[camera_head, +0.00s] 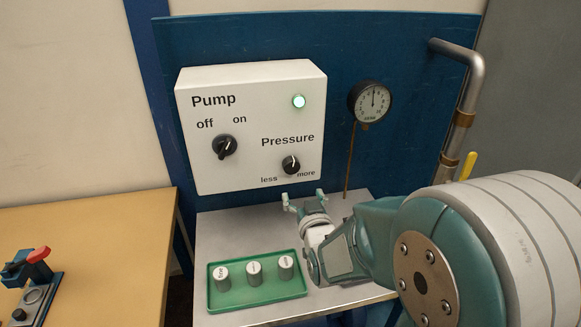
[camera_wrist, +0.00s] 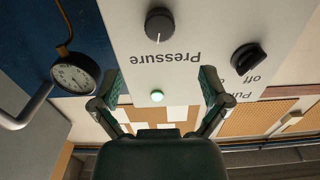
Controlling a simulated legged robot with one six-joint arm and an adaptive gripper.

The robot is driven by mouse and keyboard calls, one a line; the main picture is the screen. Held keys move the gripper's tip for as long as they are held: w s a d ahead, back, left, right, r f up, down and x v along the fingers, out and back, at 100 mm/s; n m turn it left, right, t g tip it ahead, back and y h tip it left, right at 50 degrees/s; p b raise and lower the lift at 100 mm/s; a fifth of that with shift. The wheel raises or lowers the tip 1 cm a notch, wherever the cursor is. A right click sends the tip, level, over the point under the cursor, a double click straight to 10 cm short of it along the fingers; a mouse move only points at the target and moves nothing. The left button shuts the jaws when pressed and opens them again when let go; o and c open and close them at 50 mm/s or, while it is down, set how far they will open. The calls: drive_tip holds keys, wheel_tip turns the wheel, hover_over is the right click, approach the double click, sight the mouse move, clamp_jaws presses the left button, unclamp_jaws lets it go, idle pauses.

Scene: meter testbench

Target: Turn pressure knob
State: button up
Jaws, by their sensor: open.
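The pressure knob (camera_head: 291,164) is a small black dial at the lower right of the white control box (camera_head: 250,180), between "less" and "more". Its white mark points roughly up, towards the word "Pressure". In the wrist view the panel appears upside down, with the pressure knob (camera_wrist: 159,24) at the top centre. My gripper (camera_head: 303,198) is open and empty, below and in front of the knob and apart from it. Its two fingers (camera_wrist: 160,80) show spread in the wrist view, with the knob beyond their tips.
The black pump switch (camera_head: 225,146) is left of the knob. A lit green lamp (camera_head: 298,101) is above. A round gauge (camera_head: 370,102) on a thin pipe stands right. A green tray (camera_head: 214,303) with 3 white cylinders sits on the grey table. A bent metal pipe (camera_head: 470,90) is at right.

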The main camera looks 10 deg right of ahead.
sight(292, 169)
drive_tip(key=w, duration=1.1)
drive_tip(key=shift+s, duration=0.1)
drive_tip(key=c, duration=1.1)
